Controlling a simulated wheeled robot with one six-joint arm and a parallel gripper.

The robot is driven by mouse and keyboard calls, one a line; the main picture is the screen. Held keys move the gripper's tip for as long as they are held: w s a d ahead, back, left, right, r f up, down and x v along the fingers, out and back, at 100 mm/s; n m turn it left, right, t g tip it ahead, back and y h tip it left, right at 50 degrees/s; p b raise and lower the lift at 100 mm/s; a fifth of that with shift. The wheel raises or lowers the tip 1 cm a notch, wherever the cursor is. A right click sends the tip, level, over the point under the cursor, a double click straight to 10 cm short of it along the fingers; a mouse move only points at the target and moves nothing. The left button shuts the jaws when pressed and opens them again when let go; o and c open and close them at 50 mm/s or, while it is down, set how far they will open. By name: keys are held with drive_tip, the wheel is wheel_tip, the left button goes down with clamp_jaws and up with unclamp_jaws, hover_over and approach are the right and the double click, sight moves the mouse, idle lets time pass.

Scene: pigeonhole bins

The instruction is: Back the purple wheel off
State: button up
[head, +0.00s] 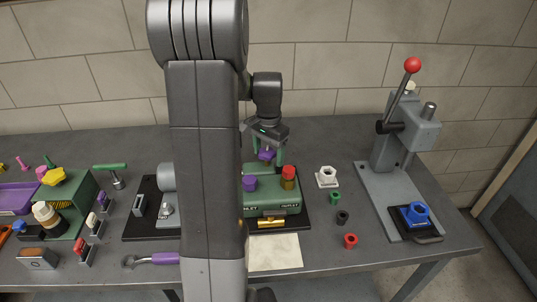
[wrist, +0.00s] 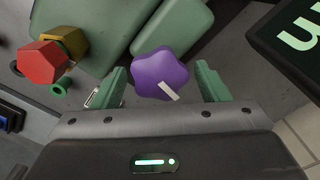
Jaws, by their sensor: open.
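The purple wheel (wrist: 160,72) is a lobed knob with a white mark, seen in the wrist view beside the green machine body. It also shows, small, in the head view (head: 266,155) at the back of the green machine (head: 281,202). My gripper (wrist: 161,85) is open, with one green finger on each side of the wheel and a visible gap on both sides. In the head view my gripper (head: 267,158) points down behind the machine. How far the fingertips reach down past the wheel I cannot tell.
A red hexagonal cap (wrist: 42,62) on a brass part stands left of my gripper in the wrist view. Another purple knob (head: 249,184) sits on the machine's front. A white hex part (head: 327,177) and small bushings lie to the right, before a lever press (head: 403,140).

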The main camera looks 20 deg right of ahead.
drive_tip(key=shift+f, duration=0.7)
drive_tip(key=c, duration=1)
